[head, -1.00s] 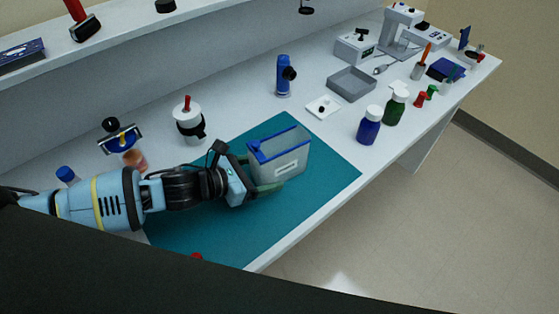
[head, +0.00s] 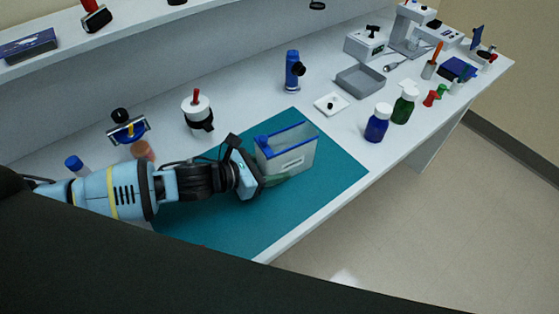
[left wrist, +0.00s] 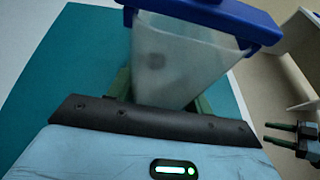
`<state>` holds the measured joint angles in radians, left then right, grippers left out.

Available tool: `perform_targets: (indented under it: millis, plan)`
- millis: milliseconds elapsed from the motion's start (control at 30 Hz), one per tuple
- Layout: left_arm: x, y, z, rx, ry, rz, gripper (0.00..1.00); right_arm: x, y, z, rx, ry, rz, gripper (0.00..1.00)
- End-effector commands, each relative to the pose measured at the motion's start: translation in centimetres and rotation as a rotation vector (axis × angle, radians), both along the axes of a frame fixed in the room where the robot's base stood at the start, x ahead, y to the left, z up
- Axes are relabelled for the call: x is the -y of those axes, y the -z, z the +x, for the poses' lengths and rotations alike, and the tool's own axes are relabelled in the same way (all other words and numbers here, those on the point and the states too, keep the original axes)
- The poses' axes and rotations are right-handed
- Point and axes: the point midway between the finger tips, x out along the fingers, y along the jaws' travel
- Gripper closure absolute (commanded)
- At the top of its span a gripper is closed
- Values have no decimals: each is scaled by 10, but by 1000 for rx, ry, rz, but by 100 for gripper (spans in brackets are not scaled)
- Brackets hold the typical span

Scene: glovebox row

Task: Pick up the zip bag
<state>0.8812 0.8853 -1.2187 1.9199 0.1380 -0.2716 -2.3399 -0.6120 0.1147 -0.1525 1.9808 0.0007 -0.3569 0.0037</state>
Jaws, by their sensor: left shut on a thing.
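A blue bottle (head: 377,124) and a green bottle (head: 404,106) stand right of the mat. A grey tray (head: 360,82), a white plate (head: 331,104) and a blue device (head: 292,72) are behind. A white pot (head: 197,114) stands behind my left arm. The mat's front is clear.

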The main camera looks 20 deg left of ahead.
Motion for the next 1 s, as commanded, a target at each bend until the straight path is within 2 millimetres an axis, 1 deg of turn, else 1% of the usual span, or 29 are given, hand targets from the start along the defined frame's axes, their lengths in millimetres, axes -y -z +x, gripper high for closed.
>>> perform_targets:
  millis: [267, 533, 667, 767, 867, 1000]
  plan:
    - [0, -14, 1, 3, 1, 0, 76, 0, -3, 2, 6, 0, 0, 53]
    - [0, -38, 1, 5, 1, 1, 76, 0, -8, 6, 17, 0, 0, 53]
    - [13, -36, -9, -3, 3, -2, 76, 0, -6, 5, 14, 1, 0, 53]
    - [25, -37, -16, -1, 4, -4, 76, 0, -5, 4, 12, -1, -1, 53]
    - [40, -39, -26, -2, 5, -4, 76, 1, -5, 4, 11, -1, -1, 53]
    - [66, -42, -44, -3, 5, -5, 76, 1, -4, 4, 10, -1, -1, 53]
